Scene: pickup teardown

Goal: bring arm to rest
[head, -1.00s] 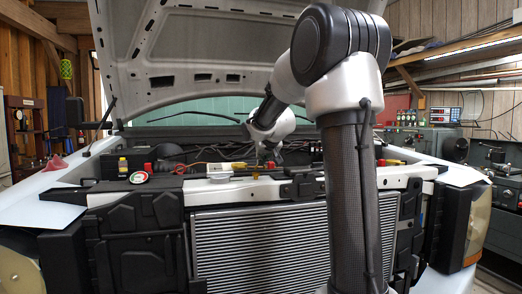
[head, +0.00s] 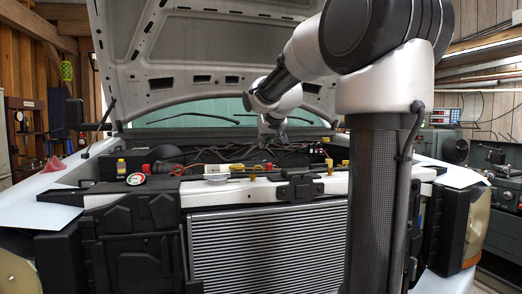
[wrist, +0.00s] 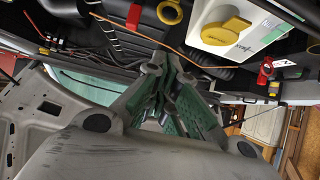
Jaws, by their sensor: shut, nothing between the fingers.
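My gripper (head: 268,142) hangs over the back of the open engine bay in the head view, under the raised hood. In the wrist view its green-padded fingers (wrist: 165,85) are closed together with nothing between them. My arm reaches in from the right front, its elbow high and close to the camera. No held object shows.
The raised hood (head: 215,60) stands above and behind my wrist. The radiator (head: 265,250) and front crossbar (head: 240,192) lie below. A white box with a yellow cap (wrist: 235,28) and a red clamp (wrist: 266,70) show in the wrist view.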

